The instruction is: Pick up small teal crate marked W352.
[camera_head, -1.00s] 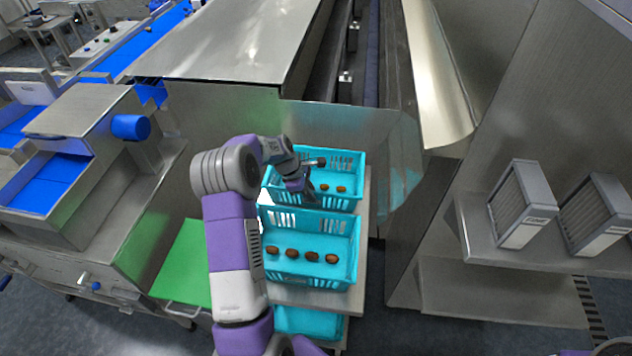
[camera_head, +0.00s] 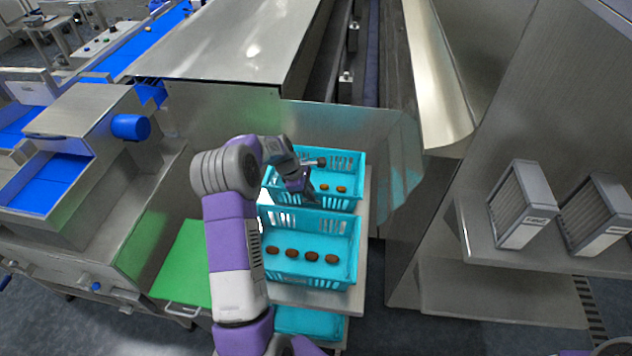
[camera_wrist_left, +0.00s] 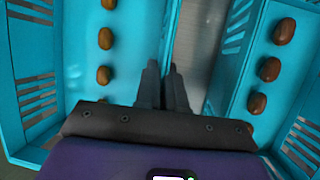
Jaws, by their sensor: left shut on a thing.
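Two teal crates stand one behind the other on a stand, each with a row of brown dates. My left gripper (camera_head: 308,193) reaches down at the near wall of the far crate (camera_head: 345,158). In the left wrist view the fingers (camera_wrist_left: 162,72) are shut on the side wall of the left-hand crate (camera_wrist_left: 75,50), beside the gap between the crates. The near crate (camera_head: 345,232) is the right-hand one (camera_wrist_left: 245,55) in that view. I cannot read a W352 mark on either crate. My arm hides part of the far crate. My right gripper is not in view.
Another teal crate (camera_head: 308,322) sits lower on the stand (camera_head: 318,298). A green tray (camera_head: 187,265) and a steel machine (camera_head: 90,135) are to the left. A steel panel (camera_head: 345,125) rises behind the crates. A shelf (camera_head: 545,255) with grey slatted boxes (camera_head: 522,205) is at right.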

